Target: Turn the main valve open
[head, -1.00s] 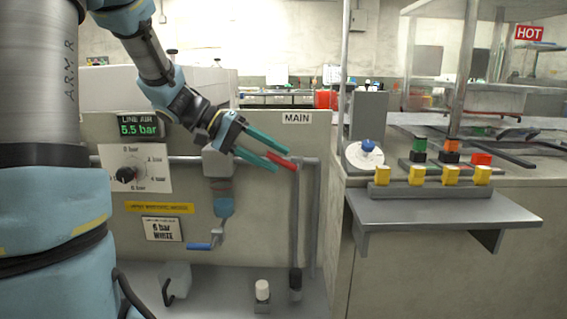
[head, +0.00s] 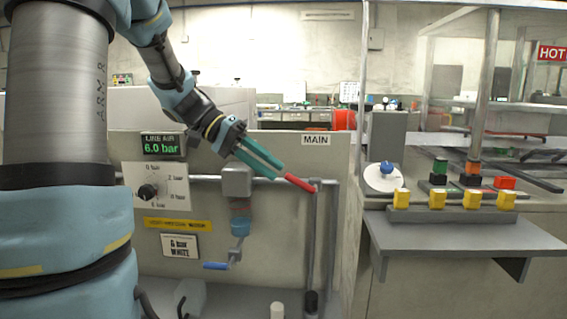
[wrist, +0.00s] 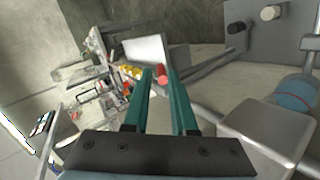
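The main valve is a red lever handle (head: 300,183) on a grey pipe, below the MAIN label (head: 316,140). The handle points left and slightly up from the pipe's top. My gripper (head: 278,173) has its teal fingers at the handle's free end. The handle's far part and pivot are hidden in the wrist view.
A gauge reads 6.0 bar (head: 164,145) above a dial (head: 150,190). A grey box valve (head: 237,182) with a blue handle (head: 216,266) hangs left of the main valve. A bench with yellow blocks (head: 437,199) and a shelf (head: 460,235) stands at right.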

